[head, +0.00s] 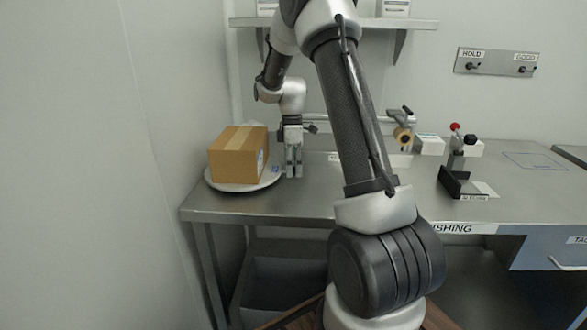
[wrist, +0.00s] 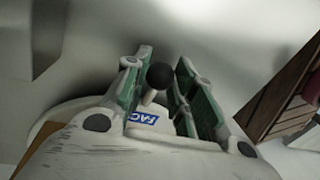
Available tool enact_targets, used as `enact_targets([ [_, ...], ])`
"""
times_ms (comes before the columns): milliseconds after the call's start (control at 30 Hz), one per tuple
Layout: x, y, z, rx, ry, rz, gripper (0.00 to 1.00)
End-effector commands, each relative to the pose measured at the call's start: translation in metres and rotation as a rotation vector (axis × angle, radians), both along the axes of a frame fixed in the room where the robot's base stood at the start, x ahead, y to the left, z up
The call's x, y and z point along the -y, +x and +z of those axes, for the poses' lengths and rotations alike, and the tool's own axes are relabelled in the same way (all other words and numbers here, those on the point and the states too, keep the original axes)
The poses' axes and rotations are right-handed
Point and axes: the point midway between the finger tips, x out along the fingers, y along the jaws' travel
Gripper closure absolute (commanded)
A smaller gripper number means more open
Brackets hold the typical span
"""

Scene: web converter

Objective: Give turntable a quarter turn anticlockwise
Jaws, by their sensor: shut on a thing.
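The turntable (head: 213,184) is a round white plate at the left end of the steel bench. A taped cardboard box (head: 233,165) sits on it, with a label on its right face. My gripper (head: 293,172) points down at the plate's right edge. A blue "FAC" label (wrist: 146,118) shows on the turntable beside the post. The fingers hide part of the plate's rim, and the box is mostly out of the wrist view.
A wall stands close on the left. The steel bench (head: 320,200) is bare just right of my gripper. Further right are a tape-roll holder (head: 402,136) and a black stand with a red knob (head: 455,127). A shelf (head: 350,22) hangs above. My arm blocks the middle.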

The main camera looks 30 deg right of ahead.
Motion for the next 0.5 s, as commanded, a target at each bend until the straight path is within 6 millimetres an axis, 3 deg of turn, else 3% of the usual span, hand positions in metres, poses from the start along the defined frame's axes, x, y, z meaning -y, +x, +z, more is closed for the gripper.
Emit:
enact_targets([
  [133, -0.0022, 0.0020, 0.0007, 0.005, 0.002, 0.000, 1.00],
  [167, -0.0022, 0.0019, 0.0008, 0.005, 0.002, 0.000, 0.70],
  [267, -0.0019, 0.0016, 0.0006, 0.004, 0.002, 0.000, 0.52],
  [500, -0.0011, 0.0005, 0.0002, 0.002, 0.001, 0.000, 0.51],
])
